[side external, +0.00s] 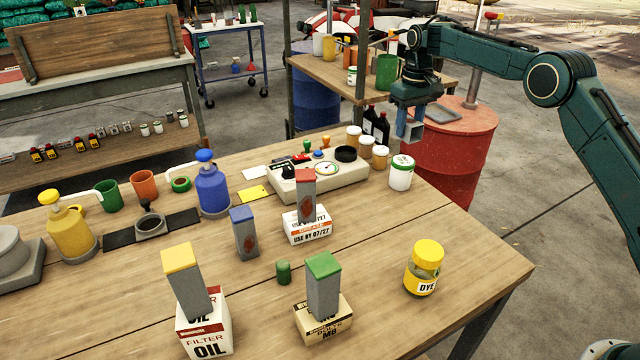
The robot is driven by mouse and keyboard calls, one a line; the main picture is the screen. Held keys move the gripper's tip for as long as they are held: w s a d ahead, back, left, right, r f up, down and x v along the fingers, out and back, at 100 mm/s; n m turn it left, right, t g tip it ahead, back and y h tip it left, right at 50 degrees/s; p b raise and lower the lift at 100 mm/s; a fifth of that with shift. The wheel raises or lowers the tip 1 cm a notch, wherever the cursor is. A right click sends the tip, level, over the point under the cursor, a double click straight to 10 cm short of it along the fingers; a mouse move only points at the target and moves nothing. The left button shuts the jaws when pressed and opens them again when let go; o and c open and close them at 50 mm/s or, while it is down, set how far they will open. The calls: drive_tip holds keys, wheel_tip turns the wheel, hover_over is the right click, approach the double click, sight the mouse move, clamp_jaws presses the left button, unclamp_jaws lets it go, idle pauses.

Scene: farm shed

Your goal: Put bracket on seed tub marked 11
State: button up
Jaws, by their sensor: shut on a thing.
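My gripper (404,128) hangs above the back right of the wooden table, near the red barrel. Its blue fingers are shut on a small grey bracket (414,131), held in the air and partly covered by them. A white tub with a green lid (401,174) stands upright on the table below and close to the gripper, apart from the bracket. It may be a seed tub. A similar white tub (352,76) stands on the shelf behind. I cannot read the number 11 on either.
A grey gauge box (345,178), amber jars (380,157) and dark bottles (381,130) stand left of the tub. Grey posts on cartons (308,225) and a yellow-lidded dye jar (424,268) stand nearer. The table's right front is mostly clear.

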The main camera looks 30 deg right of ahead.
sight(410, 121)
drive_tip(key=shift+f, duration=3.15)
drive_tip(key=shift+f, duration=0.1)
drive_tip(key=o, duration=1)
drive_tip(key=shift+f, duration=0.1)
drive_tip(key=shift+o, duration=0.2)
wheel_tip(410, 121, up, 12)
drive_tip(key=shift+f, duration=0.2)
drive_tip(key=shift+r, duration=0.35)
